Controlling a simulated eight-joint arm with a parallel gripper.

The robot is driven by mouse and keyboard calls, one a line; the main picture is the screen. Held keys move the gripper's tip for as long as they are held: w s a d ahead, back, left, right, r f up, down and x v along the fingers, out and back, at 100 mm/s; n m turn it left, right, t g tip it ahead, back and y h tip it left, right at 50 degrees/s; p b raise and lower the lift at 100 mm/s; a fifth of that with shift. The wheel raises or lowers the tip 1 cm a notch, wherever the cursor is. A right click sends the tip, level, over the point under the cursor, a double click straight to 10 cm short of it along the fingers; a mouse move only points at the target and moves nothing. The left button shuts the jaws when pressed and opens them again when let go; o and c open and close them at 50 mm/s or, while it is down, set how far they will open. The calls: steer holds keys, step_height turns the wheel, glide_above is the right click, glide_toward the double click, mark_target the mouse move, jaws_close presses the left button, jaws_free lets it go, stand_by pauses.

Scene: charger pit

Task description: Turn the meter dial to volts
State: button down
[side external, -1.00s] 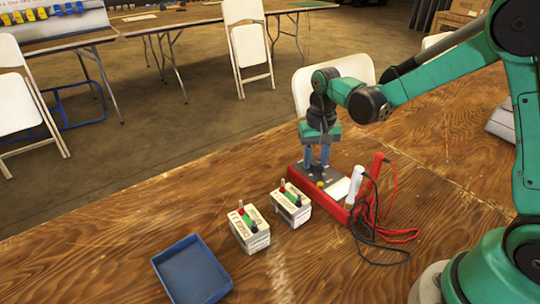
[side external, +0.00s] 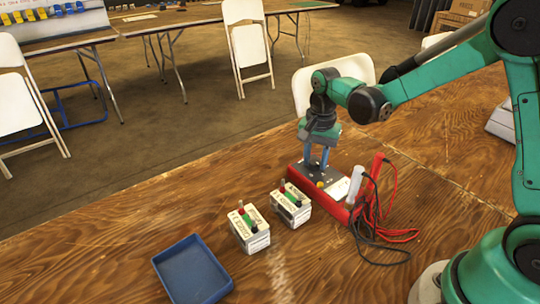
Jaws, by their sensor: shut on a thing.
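The meter (side external: 333,195) is a red box with a grey face, lying on the wooden table right of centre. My gripper (side external: 317,168) points down over the far left part of the meter's face, its blue fingers shut. The dial is hidden between and behind the fingers, so its setting cannot be read. A small yellow spot (side external: 320,184) shows on the face in front of the fingers. A red probe (side external: 378,165) and a white probe (side external: 355,184) stand at the meter's right side.
A blue tray (side external: 192,270) lies at the front left. Red and black leads (side external: 380,238) lie loose right of the meter. The table's left part is clear.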

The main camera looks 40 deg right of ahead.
mark_target(315, 161)
stand_by(0.3)
steer(key=c, duration=0.5)
jaws_free()
steer(key=shift+r, duration=2.8)
